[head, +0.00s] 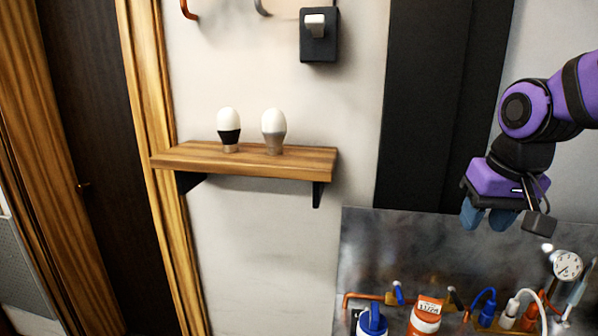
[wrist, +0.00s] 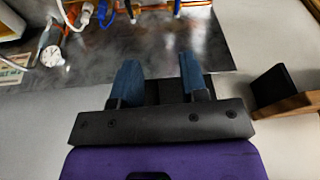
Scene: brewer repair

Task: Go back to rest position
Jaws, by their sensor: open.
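My gripper (head: 487,216) is at the right of the head view, in front of the wall and above the metal panel of the brewer. Its two blue fingers point down, stand apart and hold nothing. In the wrist view my gripper (wrist: 163,75) shows open, with only the grey panel (wrist: 100,60) behind the gap. My purple arm reaches in from the right edge of the head view.
A wooden shelf (head: 250,161) on the wall holds a black-banded bulb (head: 229,121) and a grey-based bulb (head: 273,126). A switch box (head: 319,37) hangs above. Pipes, blue and orange fittings and a gauge (head: 567,264) line the panel's lower part.

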